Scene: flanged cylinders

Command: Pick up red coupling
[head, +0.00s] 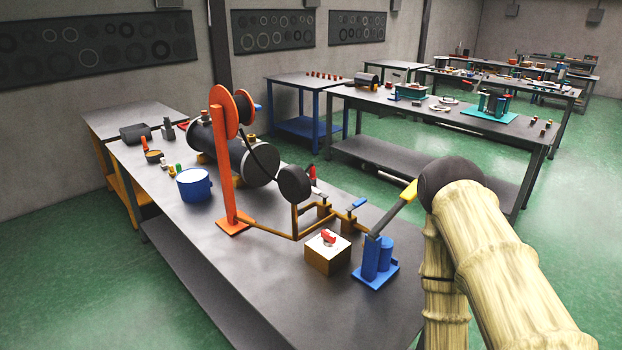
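A small red piece (328,236) with a pale base sits on top of a tan block (327,255) near the front right of the near workbench. It may be the red coupling, but it is too small to be sure. Another red part (312,175) stands upright behind a dark round disc, partly hidden. My arm, in a cream sleeve with a dark joint, fills the lower right. My gripper is out of the picture, so its state and hold do not show.
The near workbench (225,275) has clear room at its front left. A blue hand pump (376,262) with a yellow-tipped lever stands right of the block. Brown piping (270,231), an orange post (222,170) and a blue pot (194,185) stand behind and left.

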